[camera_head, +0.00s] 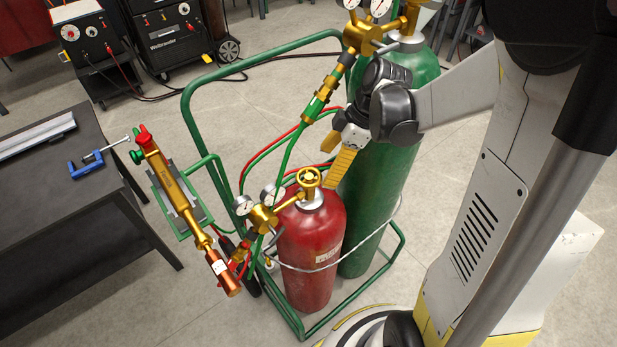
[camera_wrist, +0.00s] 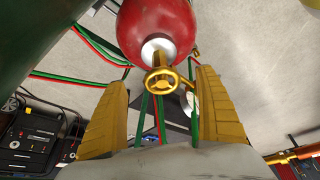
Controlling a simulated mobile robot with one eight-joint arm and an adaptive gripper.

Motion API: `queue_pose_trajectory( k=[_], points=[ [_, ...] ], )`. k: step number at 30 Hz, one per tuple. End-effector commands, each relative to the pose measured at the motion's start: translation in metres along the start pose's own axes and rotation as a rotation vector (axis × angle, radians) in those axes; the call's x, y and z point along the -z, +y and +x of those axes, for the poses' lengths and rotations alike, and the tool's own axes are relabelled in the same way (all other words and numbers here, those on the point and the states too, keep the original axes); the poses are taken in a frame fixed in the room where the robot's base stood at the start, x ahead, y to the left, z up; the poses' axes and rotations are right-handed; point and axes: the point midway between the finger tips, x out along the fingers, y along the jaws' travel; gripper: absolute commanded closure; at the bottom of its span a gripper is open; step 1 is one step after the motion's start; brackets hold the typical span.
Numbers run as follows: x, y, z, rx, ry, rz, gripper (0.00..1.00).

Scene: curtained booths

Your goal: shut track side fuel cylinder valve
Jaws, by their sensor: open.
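The red fuel cylinder (camera_head: 312,255) stands upright in a green cart, with a gold handwheel valve (camera_head: 308,177) on its top. My gripper (camera_head: 338,165) is just right of the handwheel and slightly above it, beside the tall green cylinder (camera_head: 385,190). In the wrist view, the handwheel (camera_wrist: 162,82) appears between the tips of my two yellow fingers, and the red cylinder (camera_wrist: 158,28) lies beyond it. The fingers are open and empty, apart from the wheel. Whether the valve is open or shut cannot be told.
Gauges and a gold regulator (camera_head: 263,218) sit left of the handwheel. Red and green hoses (camera_head: 285,150) cross nearby. A torch (camera_head: 180,200) rests on the cart's side bracket. A dark table (camera_head: 60,215) stands left, and welding machines (camera_head: 170,40) stand behind.

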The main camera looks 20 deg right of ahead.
Motion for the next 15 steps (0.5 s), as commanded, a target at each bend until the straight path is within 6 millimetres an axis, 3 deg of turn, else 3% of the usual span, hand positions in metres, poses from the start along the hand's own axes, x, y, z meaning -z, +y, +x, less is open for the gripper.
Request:
queue_pose_trajectory(
  k=[4, 9, 15],
  points=[
    [0.028, 0.0, 0.018, 0.001, 0.0, -0.003, 0.18],
    [0.025, 0.0, 0.047, 0.0, 0.0, 0.0, 0.18],
    [0.025, 0.0, 0.06, 0.0, -0.001, 0.001, 0.18]
  ],
)
